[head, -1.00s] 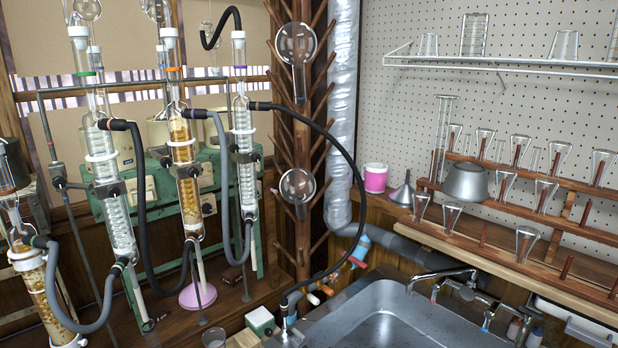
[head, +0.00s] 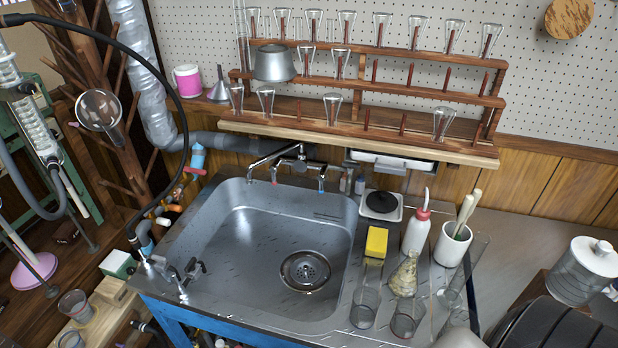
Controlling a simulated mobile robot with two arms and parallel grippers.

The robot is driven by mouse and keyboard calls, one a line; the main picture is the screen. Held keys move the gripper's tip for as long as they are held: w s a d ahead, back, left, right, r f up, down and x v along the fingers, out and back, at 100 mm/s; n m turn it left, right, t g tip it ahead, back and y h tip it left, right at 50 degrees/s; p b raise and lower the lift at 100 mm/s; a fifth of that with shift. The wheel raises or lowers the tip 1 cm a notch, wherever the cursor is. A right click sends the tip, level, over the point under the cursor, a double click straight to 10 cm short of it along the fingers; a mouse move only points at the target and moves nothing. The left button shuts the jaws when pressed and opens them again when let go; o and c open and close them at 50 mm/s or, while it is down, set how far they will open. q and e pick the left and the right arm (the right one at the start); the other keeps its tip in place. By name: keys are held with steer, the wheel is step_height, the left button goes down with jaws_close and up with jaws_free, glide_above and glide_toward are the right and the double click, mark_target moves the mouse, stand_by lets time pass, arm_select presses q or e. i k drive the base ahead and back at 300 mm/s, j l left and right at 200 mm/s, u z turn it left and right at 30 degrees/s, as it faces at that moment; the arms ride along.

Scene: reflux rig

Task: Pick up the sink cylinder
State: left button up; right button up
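The steel sink (head: 215,285) fills the middle of the head view, its basin empty. On the ledge to its right stands clear glassware. A tall, narrow clear glass (head: 468,268), cylinder-like, leans or appears tilted by the view beside the white pot. Shorter clear glass vessels (head: 365,303) and (head: 407,318) stand near the front of the ledge. I cannot tell for certain which one is the sink cylinder. Another tall clear tube stands at the left end of the wooden rack, cut by the top edge. Neither gripper is in view.
A yellow sponge (head: 377,242), a conical flask (head: 404,276), a red-capped wash bottle (head: 416,232) and a white pot with tools (head: 453,246) crowd the ledge. The faucet (head: 285,160) is behind the basin. A black hose (head: 187,110) arches at left. A lidded jar (head: 584,270) stands right.

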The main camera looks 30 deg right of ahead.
mark_target(449, 296)
steer(key=l+z, duration=0.15)
steer(key=z, duration=1.95)
